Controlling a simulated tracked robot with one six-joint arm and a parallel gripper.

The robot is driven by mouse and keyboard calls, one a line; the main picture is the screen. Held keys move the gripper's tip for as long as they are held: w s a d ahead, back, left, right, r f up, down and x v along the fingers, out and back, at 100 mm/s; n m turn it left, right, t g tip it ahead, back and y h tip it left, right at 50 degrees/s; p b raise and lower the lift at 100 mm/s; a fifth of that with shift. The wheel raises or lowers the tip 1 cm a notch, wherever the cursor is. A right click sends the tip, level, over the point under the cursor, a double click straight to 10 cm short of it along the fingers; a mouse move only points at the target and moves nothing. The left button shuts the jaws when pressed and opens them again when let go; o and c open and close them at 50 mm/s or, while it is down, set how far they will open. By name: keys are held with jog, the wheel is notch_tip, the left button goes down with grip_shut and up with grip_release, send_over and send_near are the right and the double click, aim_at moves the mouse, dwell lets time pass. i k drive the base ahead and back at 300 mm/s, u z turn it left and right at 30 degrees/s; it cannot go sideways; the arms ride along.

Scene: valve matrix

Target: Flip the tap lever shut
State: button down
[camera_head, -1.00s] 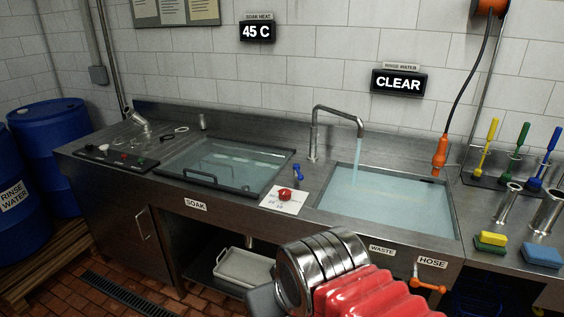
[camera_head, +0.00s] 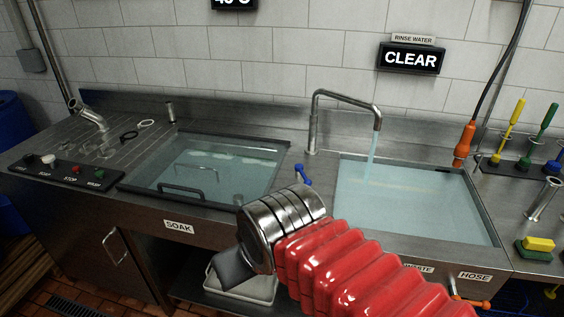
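The tap (camera_head: 345,95) is a steel spout over the right-hand rinse basin (camera_head: 418,200), and water runs from it into the basin. A small blue lever (camera_head: 302,174) stands on the counter at the foot of the tap. My gripper (camera_head: 232,268) is in front of the counter, below and left of the blue lever and apart from it in the picture. Only a dark grey part of it shows past my steel wrist, so its fingers cannot be made out. My red arm sleeve hides part of the basin's front edge.
The lidded soak basin (camera_head: 205,170) is left of the lever. A control panel (camera_head: 70,172) is at far left. An orange hose nozzle (camera_head: 464,143) hangs at right, near brushes and sponges (camera_head: 538,245). An orange handle (camera_head: 468,302) is below the hose label.

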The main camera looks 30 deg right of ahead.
aim_at(298, 167)
jog(key=i, duration=0.35)
jog(key=u, duration=1.05)
jog(key=i, duration=0.5)
jog(key=z, duration=0.05)
